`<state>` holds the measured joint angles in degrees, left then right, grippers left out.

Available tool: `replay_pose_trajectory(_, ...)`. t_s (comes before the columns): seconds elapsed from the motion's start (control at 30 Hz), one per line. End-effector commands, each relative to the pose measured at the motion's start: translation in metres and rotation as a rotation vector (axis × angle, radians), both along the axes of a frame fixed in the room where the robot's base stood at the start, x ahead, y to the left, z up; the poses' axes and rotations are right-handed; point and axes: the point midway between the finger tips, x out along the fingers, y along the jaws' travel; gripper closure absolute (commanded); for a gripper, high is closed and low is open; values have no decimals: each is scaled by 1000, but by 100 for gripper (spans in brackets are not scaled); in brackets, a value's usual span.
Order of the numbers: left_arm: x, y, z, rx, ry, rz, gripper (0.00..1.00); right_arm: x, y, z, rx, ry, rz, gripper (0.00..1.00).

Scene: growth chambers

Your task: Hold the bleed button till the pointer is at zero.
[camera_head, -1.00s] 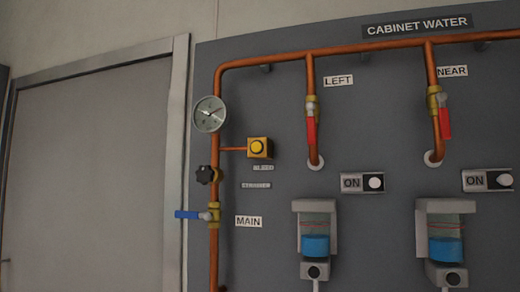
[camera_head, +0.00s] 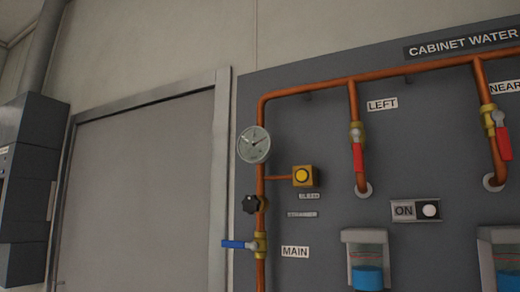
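The bleed button (camera_head: 301,175) is a round yellow button on a square brass-coloured block, joined by a thin copper branch to the vertical main pipe. A small label, too blurred to read surely, sits below it. The pressure gauge (camera_head: 253,145) is a round white dial at the upper left of the pipe. Its dark pointer shows, but the scale is too small to read. Neither of my grippers is in view, and nothing touches the button.
Below the gauge are a black knob (camera_head: 251,204) and a blue-handled valve (camera_head: 240,244) marked MAIN, its handle level. Red-handled valves (camera_head: 357,158) hang on the branches. A grey door (camera_head: 140,195) is at left.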

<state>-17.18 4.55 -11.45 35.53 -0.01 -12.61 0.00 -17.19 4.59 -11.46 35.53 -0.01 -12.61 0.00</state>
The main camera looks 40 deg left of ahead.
Motion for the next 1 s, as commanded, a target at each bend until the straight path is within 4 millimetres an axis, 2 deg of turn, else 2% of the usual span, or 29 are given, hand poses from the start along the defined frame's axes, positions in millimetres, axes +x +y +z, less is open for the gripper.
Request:
replay_pose_trajectory(0.23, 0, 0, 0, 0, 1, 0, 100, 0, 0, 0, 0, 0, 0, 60)
replay_pose_trajectory(1.0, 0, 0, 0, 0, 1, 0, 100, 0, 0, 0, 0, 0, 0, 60)
